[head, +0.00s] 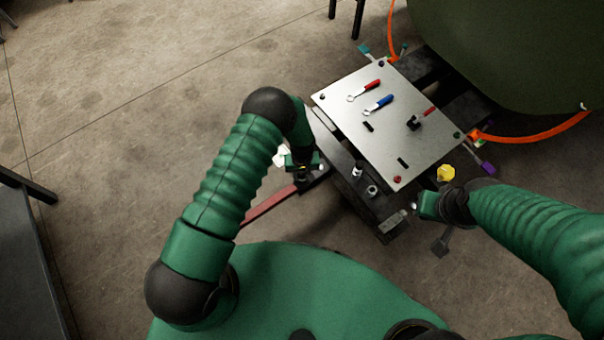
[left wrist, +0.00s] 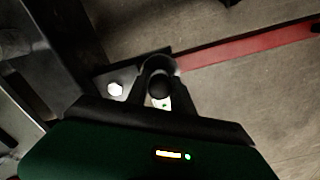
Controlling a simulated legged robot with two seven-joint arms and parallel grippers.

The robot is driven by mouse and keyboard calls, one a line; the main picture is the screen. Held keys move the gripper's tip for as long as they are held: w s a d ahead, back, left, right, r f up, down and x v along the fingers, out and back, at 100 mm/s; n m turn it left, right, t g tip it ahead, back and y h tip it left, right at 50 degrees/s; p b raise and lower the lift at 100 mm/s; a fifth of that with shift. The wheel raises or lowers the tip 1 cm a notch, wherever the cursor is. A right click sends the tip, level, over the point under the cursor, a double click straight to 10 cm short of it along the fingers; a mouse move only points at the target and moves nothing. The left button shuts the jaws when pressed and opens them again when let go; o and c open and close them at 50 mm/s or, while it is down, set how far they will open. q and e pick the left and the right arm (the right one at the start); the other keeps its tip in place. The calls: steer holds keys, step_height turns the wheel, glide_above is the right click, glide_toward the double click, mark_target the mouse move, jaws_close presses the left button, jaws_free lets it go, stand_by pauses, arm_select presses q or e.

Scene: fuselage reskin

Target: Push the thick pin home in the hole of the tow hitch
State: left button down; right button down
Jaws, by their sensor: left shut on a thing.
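My left gripper (head: 304,179) is low at the dark tow hitch (head: 320,177), where the red tow bar (head: 268,207) meets the cart. In the left wrist view its fingers (left wrist: 160,78) are shut on the thick pin (left wrist: 160,87), a dark round piece seen nearly end-on. The pin is over the hitch's dark plate (left wrist: 105,80), beside the end of the red bar (left wrist: 245,47). The gripper hides the hole, and I cannot tell how deep the pin sits. My right gripper (head: 416,207) is at the cart's right side; its jaws are too small to read.
A grey panel (head: 345,100) on the cart carries a red-handled tool (head: 371,86) and a blue-handled tool (head: 380,103). Small metal fittings (head: 372,191) stand on the cart's near edge. A bright bolt head (left wrist: 115,89) sits left of the pin.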

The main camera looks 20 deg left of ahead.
arm_select(q)
steer(key=shift+f, duration=0.4)
steer(key=c, duration=1)
jaws_free()
steer(key=shift+r, duration=0.1)
step_height(320, 180, up, 5)
steer(key=p, duration=0.3)
steer(key=shift+p, duration=0.4)
